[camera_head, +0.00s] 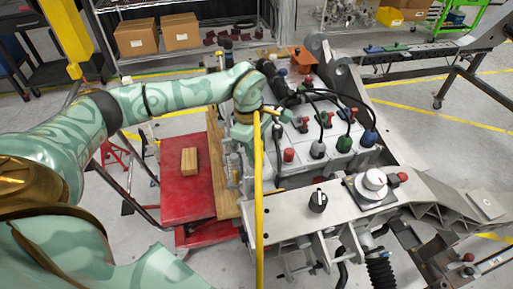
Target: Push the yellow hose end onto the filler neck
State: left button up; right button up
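The yellow hose (259,210) runs almost straight up from the bottom edge of the view to my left gripper (268,114), in front of the chassis. Its upper end is at the gripper, and the wrist and fingers partly cover it. The fingers are small and overlap the hose and the fittings behind, so I cannot tell whether they are closed on it. I cannot pick out the filler neck with certainty among the dark fittings and hoses beside the wrist. My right gripper is not in view.
The chassis carries a grey block with coloured caps (343,143), curved black hoses and a white round cap (375,180). A red cart (187,205) with a wooden block (189,161) stands left of it. Shelves with cardboard boxes (137,38) are behind. Open floor lies at right.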

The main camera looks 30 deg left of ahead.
pick_arm(q)
jog(key=shift+f, duration=0.5)
jog(key=o, duration=1.3)
jog(key=shift+c, duration=0.2)
notch_tip(320, 180, up, 6)
jog(key=p, duration=0.4)
jog(key=shift+r+p, duration=0.15)
jog(key=shift+p, duration=0.2)
